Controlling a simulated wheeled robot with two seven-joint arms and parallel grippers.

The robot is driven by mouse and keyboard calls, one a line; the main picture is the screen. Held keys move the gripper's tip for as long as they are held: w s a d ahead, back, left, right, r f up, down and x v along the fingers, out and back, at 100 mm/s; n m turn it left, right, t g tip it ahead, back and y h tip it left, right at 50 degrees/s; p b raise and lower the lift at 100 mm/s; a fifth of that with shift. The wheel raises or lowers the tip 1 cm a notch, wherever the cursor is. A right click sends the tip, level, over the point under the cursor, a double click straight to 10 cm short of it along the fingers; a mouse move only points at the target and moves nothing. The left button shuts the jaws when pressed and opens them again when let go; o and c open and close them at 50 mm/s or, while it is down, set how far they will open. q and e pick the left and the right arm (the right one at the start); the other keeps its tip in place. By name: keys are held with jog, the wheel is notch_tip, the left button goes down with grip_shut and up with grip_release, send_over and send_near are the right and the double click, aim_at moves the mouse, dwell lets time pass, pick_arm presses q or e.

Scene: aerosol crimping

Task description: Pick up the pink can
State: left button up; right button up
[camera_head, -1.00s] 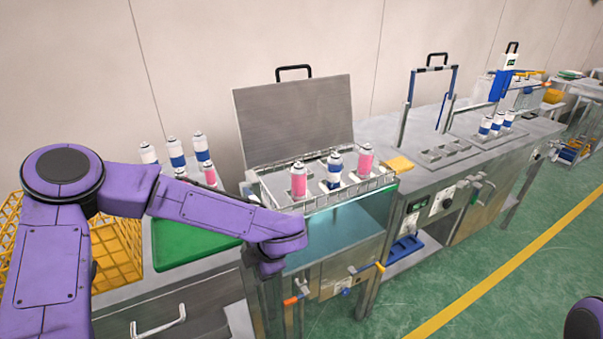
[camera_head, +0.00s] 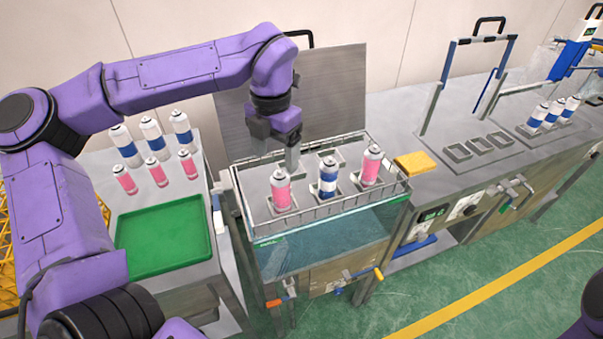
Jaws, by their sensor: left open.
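Two pink cans with white tops stand upright in the wire basket (camera_head: 335,210) over the water tank: the left pink can (camera_head: 281,190) and the right pink can (camera_head: 371,166). A blue-and-white can (camera_head: 328,178) stands between them. Several smaller pink cans (camera_head: 157,172) stand on the left table. Only a purple piece of my right arm shows at the lower right edge, without its gripper.
Several blue-and-white cans (camera_head: 151,134) stand behind the small pink ones, near a green tray (camera_head: 165,236). A raised metal lid (camera_head: 335,95) stands behind the basket. A yellow sponge (camera_head: 417,163) lies to its right. More cans (camera_head: 554,112) stand on the far right bench.

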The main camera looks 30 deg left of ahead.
aim_at(280, 184)
pick_arm(q)
jog(key=shift+w+f, duration=0.6)
jog(key=shift+f, duration=0.2)
jog(key=shift+s+f+p, duration=0.2)
jog(key=shift+s+f, duration=0.1)
jog(key=shift+f, duration=0.3)
jog(key=shift+s+f+p, duration=0.15)
jog(key=shift+s+f, duration=0.15)
jog(key=shift+f, duration=0.3)
jog(key=shift+s+f, duration=0.2)
jog(key=shift+f, duration=0.1)
jog(key=f+p, duration=0.1)
jog(key=f, duration=0.1)
jog(key=w+f, duration=0.1)
jog(key=f, duration=0.1)
jog(key=shift+w+f+p, duration=0.2)
jog(key=shift+f+p, duration=0.15)
jog(key=shift+p, duration=0.05)
jog(key=shift+f, duration=0.4)
jog(key=shift+s+a, duration=0.1)
jog(key=shift+s, duration=0.15)
jog(key=c, duration=1.2)
pick_arm(e)
jog(key=r, duration=0.2)
jog(key=shift+w+r, duration=0.25)
jog(key=shift+r, duration=0.1)
